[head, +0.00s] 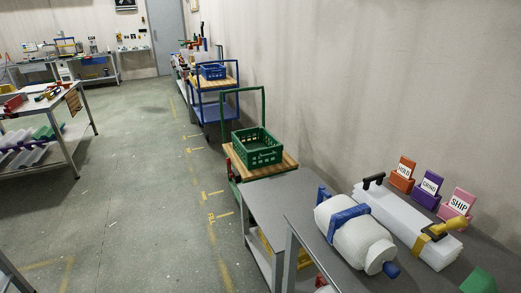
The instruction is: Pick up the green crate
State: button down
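The green crate (257,157) is an open plastic basket with slotted walls. It sits upright on the wooden top (268,172) of a cart with a green push handle (264,92), close to the right wall. It looks empty, though only part of its inside shows. My gripper is not in view.
A blue crate (213,75) stands on a blue cart (213,111) behind. The floor at left (130,165) is clear.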

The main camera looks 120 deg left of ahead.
aim_at(257, 153)
jog(key=u, duration=4.05)
jog(key=i, duration=0.85)
jog(key=u, duration=0.7)
jog(key=i, duration=2.35)
jog(key=z, duration=0.6)
